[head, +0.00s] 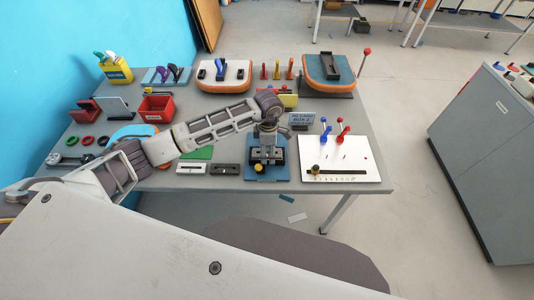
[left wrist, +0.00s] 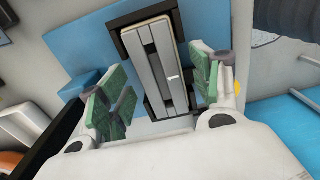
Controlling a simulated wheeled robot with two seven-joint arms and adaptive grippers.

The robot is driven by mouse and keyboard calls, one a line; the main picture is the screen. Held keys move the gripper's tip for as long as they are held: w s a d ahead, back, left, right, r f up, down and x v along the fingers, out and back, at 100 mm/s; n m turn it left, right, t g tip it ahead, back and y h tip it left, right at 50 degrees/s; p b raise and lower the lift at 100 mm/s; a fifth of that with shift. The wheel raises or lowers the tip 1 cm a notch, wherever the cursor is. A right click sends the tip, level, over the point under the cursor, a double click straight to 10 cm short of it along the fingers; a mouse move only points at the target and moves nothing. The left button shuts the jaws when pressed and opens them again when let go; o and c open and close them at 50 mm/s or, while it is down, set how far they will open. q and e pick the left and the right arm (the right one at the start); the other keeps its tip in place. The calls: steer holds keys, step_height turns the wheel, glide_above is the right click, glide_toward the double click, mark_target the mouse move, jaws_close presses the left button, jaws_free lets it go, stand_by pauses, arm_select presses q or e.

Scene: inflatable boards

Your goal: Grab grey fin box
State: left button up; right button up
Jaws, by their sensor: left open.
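The grey fin box (left wrist: 158,65) is a long grey piece with a dark slot along it. It sits in a black holder (left wrist: 127,42) on a blue board (left wrist: 75,40). In the head view the fin box (head: 267,155) lies at the table's front edge, partly under my left gripper (head: 267,142). In the left wrist view my left gripper (left wrist: 158,88) has its green-padded fingers apart, one on each side of the fin box. I see no clear contact. My right gripper is in neither view.
A white slotted piece (head: 191,168) and a black one (head: 225,169) lie left of the blue board. A white panel (head: 345,172) with red and blue handled tools is to the right. A red bin (head: 156,108) and several tools fill the back of the table.

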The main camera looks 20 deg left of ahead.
mark_target(268, 153)
arm_select(q)
steer(key=c, duration=1.2)
steer(key=shift+r, duration=0.15)
steer(key=shift+r, duration=0.5)
step_height(268, 153, up, 9)
steer(key=shift+f+b, duration=0.1)
steer(key=shift+b, duration=0.9)
